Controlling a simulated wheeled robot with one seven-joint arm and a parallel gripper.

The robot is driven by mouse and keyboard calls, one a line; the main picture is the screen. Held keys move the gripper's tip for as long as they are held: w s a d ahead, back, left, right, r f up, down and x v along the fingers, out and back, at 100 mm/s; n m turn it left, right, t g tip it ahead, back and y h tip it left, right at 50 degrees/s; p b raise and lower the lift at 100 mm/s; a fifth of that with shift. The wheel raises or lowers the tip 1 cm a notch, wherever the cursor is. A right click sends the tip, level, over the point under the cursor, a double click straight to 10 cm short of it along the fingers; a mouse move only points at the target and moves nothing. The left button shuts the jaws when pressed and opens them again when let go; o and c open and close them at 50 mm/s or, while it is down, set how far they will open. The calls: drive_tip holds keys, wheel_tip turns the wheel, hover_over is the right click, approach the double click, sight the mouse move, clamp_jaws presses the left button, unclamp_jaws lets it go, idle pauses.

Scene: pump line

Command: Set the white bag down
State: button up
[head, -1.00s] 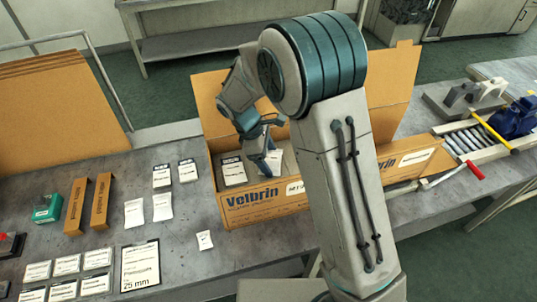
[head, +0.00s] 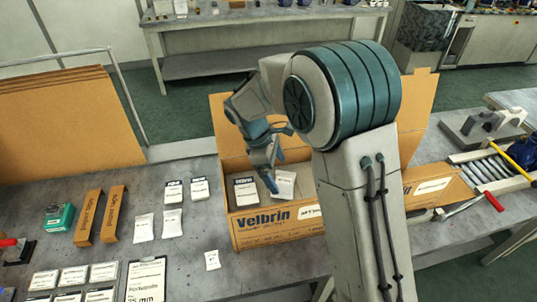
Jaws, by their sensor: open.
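A white bag (head: 285,183) lies inside the open Velbrin cardboard box (head: 280,219), right of the dark-labelled packet. My gripper (head: 267,176) is over the box, just left of this bag. Its jaws are open and appear empty. The bag looks clear of the fingers, though small gaps are hard to judge from this angle. My arm hides the right part of the box. More white bags lie on the table to the left, one of them (head: 144,227) beside another (head: 172,222), and a small one (head: 212,260) in front of the box.
A dark-labelled packet (head: 246,191) stands in the box's left part. Two brown cardboard strips (head: 101,216), a green device (head: 60,217) and white cards (head: 88,275) are on the table left. A roller track (head: 490,170) is at the right. The raised box flaps stand behind my gripper.

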drive_tip(key=v, duration=0.7)
drive_tip(key=shift+r+b, duration=0.3)
drive_tip(key=shift+r, duration=0.15)
wheel_tip(320, 180, up, 3)
drive_tip(key=m+y, duration=0.1)
drive_tip(key=m, duration=0.2)
hover_over(283, 185)
drive_tip(key=s+d+r+m+t+y, duration=0.1)
drive_tip(key=s+d+r+m+y, duration=0.2)
drive_tip(key=s+d, duration=0.35)
drive_tip(key=s+d+f+m+t, duration=0.1)
drive_tip(key=s+d+m+t, duration=0.2)
drive_tip(key=s+d+m, duration=0.5)
drive_tip(key=shift+s+f+m+y, duration=0.3)
drive_tip(key=shift+s+f+m, duration=0.1)
drive_tip(key=shift+s+m, duration=1.05)
drive_tip(key=shift+s, duration=0.15)
drive_tip(key=shift+c, duration=0.4)
